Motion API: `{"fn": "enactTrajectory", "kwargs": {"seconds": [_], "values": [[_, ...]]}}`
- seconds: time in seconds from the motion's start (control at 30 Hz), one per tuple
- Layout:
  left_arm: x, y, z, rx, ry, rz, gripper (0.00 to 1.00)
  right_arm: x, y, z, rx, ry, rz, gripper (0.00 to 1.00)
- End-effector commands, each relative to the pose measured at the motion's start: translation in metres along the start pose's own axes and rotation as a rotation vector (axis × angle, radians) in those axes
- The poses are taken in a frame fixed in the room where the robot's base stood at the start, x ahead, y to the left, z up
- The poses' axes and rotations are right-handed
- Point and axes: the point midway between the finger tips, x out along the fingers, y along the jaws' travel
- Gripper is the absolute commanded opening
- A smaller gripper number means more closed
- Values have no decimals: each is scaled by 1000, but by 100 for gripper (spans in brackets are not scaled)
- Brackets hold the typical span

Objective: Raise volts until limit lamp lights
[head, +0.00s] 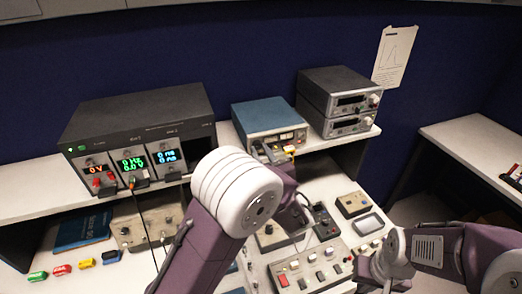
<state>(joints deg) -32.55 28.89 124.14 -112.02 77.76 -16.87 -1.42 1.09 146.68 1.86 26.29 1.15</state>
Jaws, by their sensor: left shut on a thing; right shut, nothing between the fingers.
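A blue-topped instrument (269,117) stands on the raised shelf at the centre, with a small meter panel and lit windows (287,136) on its front. My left gripper (272,153) is at the lower front of this instrument, shut on a small part there, likely a knob. The gripper and my arm hide the part itself. I cannot tell which window is the limit lamp or whether it is lit. My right gripper (368,268) is low at the right, over the lower bench beside a switch panel, shut and empty.
A dark three-module rack (140,120) with lit displays stands at left; a cable hangs from it. Two stacked grey supplies (338,100) stand right of the blue instrument. A switch panel (312,268) and small boxes crowd the lower bench. A side table (470,150) is at right.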

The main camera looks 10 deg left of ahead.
Motion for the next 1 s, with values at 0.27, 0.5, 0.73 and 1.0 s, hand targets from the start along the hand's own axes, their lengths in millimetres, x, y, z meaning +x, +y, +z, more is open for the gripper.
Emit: {"fn": "enactTrajectory", "kwargs": {"seconds": [0.27,0.5,0.73,1.0], "values": [[0,-1,3,106,-2,2,0,-6,0,-1,0,0,0,0],[0,-1,3,137,-2,2,0,-7,0,-1,0,0,0,0],[0,-1,3,138,-3,2,0,-7,0,-1,0,0,0,0],[0,-1,2,138,-2,3,44,-7,0,-1,0,0,0,0]]}}
